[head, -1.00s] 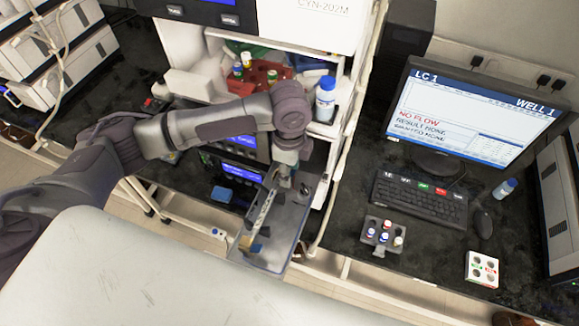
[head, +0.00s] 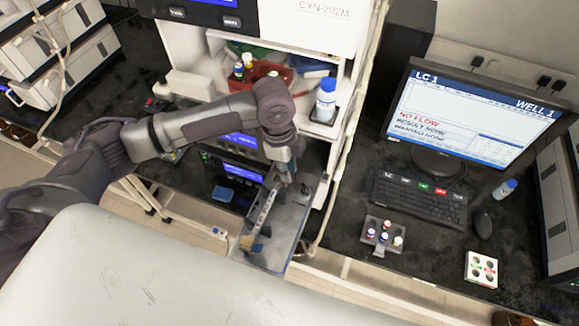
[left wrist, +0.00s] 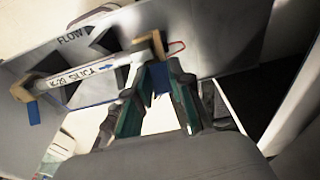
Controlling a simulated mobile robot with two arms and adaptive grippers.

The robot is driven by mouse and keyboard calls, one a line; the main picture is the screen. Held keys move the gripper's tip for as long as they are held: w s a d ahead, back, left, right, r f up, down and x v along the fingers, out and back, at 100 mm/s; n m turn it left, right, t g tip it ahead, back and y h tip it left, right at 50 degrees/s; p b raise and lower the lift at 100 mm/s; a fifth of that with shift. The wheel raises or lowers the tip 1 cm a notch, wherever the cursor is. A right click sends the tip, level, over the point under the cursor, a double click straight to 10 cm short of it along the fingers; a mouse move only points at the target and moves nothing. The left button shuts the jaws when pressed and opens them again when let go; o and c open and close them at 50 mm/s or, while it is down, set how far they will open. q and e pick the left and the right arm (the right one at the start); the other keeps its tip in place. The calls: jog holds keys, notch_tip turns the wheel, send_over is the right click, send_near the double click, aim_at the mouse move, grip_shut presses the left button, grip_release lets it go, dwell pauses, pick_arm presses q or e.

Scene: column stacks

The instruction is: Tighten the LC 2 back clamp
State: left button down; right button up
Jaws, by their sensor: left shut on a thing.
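A column marked "K-29 SILICA" (left wrist: 85,73) lies on a grey tray marked "FLOW"; the column (head: 264,207) also shows in the head view. A tan front clamp (left wrist: 22,90) with a blue tab hanging down holds its near end. The back clamp (left wrist: 157,46) is at the other end, with a blue tab (left wrist: 160,78) below it. My left gripper (left wrist: 158,90) is at that end, its fingers around the blue tab and shut on it; the gripper (head: 287,176) partly hides this clamp in the head view. My right gripper is not in view.
The grey tray (head: 292,222) sticks out from a rack below a shelf with bottles. A monitor (head: 475,110) reading "LC 1" and "NO FLOW", a keyboard (head: 420,200) and a vial rack (head: 385,228) stand on the bench to the right.

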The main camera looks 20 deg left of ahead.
pick_arm(q)
jog(key=shift+a+r+h, duration=0.1)
jog(key=shift+a+h, duration=0.3)
jog(key=shift+h, duration=0.4)
jog(key=shift+a+h, duration=0.2)
jog(key=shift+h, duration=0.3)
jog(key=shift+a+h+b, duration=0.35)
jog(key=shift+h+b, duration=0.35)
jog(key=shift+h, duration=0.2)
jog(key=a+h+b, duration=0.1)
jog(key=h+b, duration=0.2)
jog(key=b, duration=0.3)
jog(key=a+f+h+b, duration=0.1)
jog(key=h+b, duration=0.2)
jog(key=b, duration=0.3)
jog(key=a+f+h+b, duration=0.1)
jog(key=h+b, duration=0.2)
jog(key=b, duration=0.3)
jog(key=shift+w+a+g+h, duration=0.1)
jog(key=shift+g+h, duration=0.2)
jog(key=shift+a+r+h+b, duration=0.15)
jog(key=shift+h+b, duration=0.35)
jog(key=shift+b, duration=0.55)
jog(key=c, duration=1)
grip_release()
jog(key=shift+c, duration=0.2)
